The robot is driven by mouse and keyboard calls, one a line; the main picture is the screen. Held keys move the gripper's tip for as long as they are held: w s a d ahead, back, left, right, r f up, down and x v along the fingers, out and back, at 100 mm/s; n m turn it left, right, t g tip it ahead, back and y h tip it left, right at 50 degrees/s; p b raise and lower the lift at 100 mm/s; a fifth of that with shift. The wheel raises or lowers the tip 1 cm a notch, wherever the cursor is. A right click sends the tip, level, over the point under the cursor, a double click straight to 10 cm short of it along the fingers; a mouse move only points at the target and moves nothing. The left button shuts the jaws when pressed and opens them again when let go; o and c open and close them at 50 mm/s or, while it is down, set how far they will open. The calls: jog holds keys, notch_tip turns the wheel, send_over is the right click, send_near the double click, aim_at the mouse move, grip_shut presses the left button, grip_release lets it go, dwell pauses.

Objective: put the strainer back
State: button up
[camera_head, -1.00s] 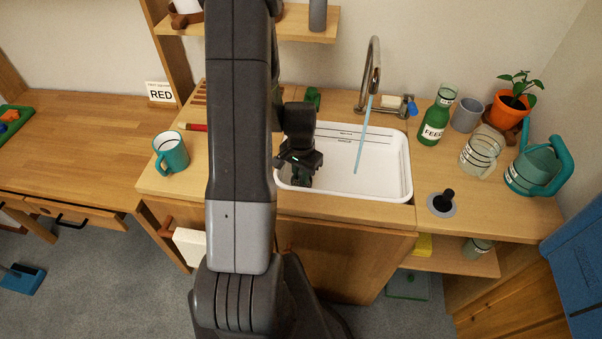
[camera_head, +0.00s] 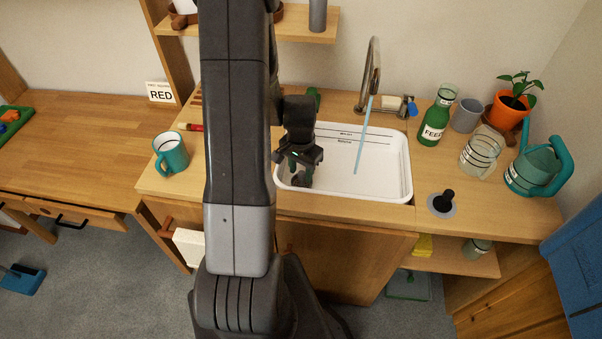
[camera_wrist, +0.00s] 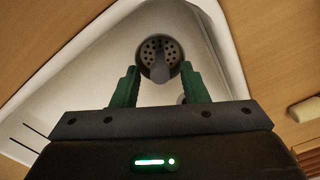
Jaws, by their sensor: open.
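The strainer (camera_wrist: 160,52) is a round grey metal disc with dark holes and a bar-like handle. It shows in the wrist view inside the white sink (camera_wrist: 92,75), near the sink's edge. My gripper (camera_wrist: 160,74) is open, with its green fingers on either side of the strainer's near part. I cannot tell whether they touch it. In the head view my gripper (camera_head: 300,180) points down into the left end of the sink (camera_head: 375,185), and the strainer is hidden there.
A tap (camera_head: 375,65) runs a blue stream of water into the sink. A black-knobbed grey disc (camera_head: 443,203) sits on the counter to the right. A teal mug (camera_head: 171,153) stands left of my arm. A green bottle (camera_head: 437,118), jars and a watering can (camera_head: 537,168) stand at right.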

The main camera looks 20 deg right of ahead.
aim_at(302, 173)
notch_tip(302, 173, up, 10)
dwell(0.4)
jog(key=shift+s+d, duration=0.1)
jog(key=shift+c, duration=0.4)
